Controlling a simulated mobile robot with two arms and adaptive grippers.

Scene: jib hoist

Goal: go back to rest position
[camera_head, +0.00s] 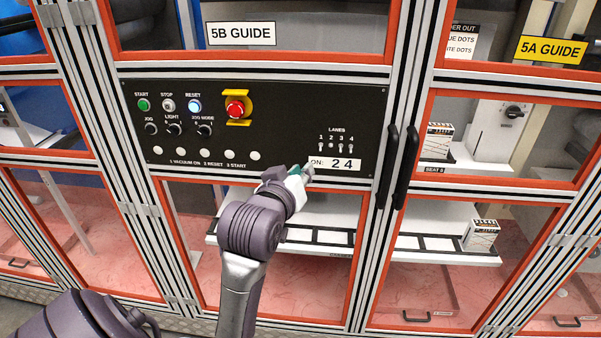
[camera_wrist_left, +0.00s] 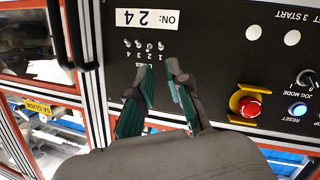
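My left gripper (camera_head: 306,172) is in front of the black control panel (camera_head: 290,110), just below the row of lane switches (camera_head: 336,146) and at the left end of the "ON: 2 4" label (camera_head: 340,163). In the left wrist view the two green-padded fingers (camera_wrist_left: 161,72) stand apart with nothing between them. Their tips point at the panel near the lane switches (camera_wrist_left: 146,45), which show upside down there. I cannot tell whether the tips touch the panel. My right gripper is in neither view.
The panel holds a green START button (camera_head: 144,104), a lit blue RESET button (camera_head: 195,105) and a red emergency stop (camera_head: 235,110) on yellow. Black door handles (camera_head: 407,165) stick out right of the panel. Orange-framed windows surround it. A small box (camera_head: 481,234) stands behind the glass.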

